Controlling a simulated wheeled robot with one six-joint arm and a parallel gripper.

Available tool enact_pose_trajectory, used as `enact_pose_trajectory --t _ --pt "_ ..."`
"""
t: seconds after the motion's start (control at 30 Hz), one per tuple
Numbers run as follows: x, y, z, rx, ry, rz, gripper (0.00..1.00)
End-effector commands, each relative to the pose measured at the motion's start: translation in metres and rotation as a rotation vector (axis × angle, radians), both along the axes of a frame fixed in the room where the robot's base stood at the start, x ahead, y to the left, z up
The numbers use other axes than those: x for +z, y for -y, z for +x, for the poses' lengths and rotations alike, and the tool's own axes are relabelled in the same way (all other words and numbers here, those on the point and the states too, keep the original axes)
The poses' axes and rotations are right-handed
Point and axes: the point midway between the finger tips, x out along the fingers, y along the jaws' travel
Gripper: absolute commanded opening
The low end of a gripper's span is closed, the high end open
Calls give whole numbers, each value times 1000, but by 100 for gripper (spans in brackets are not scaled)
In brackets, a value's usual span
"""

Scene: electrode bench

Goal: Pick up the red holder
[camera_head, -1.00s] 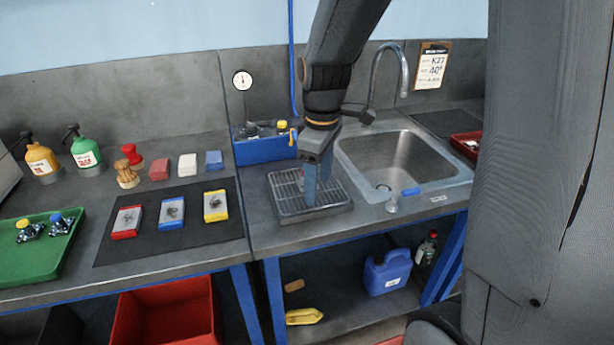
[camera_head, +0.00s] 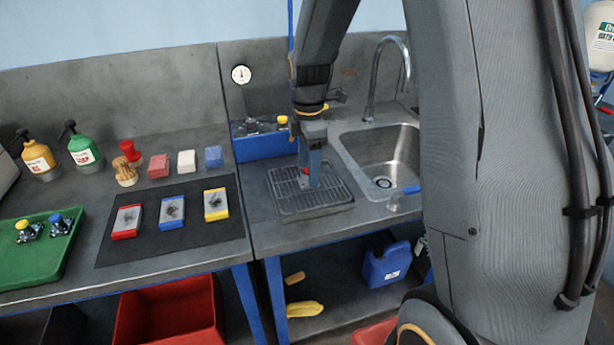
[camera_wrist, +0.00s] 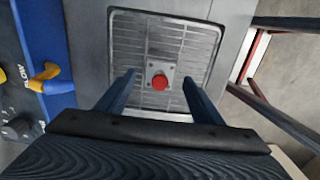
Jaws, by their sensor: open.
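The red holder shows in the wrist view as a round red knob (camera_wrist: 160,82) on a small metal plate. It sits on the wire drain rack, near the picture's middle. In the head view only a bit of its red (camera_head: 305,171) shows beside my fingers; the rest is hidden behind them. My gripper (camera_head: 313,181) points down over the rack. In the wrist view my gripper's open fingers (camera_wrist: 158,78) appear on either side of the knob, with a gap on both sides. I cannot tell how far the fingertips are above the plate.
The drain rack (camera_head: 325,208) lies between a dark mat (camera_head: 190,231) with several blocks and the sink (camera_head: 380,163). A blue box (camera_head: 265,148) with a yellow tap stands behind the rack. A green tray (camera_head: 45,262) is at the far left.

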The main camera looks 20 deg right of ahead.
Motion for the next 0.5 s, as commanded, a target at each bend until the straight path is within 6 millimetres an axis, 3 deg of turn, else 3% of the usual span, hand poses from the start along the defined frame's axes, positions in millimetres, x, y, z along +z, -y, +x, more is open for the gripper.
enact_pose_trajectory --t 0.2,0.47,0.5 --pt "-20 -1 -1 2 -1 0 61" --pt "-22 -2 0 2 1 0 61" --pt "-22 -2 0 3 1 0 54"
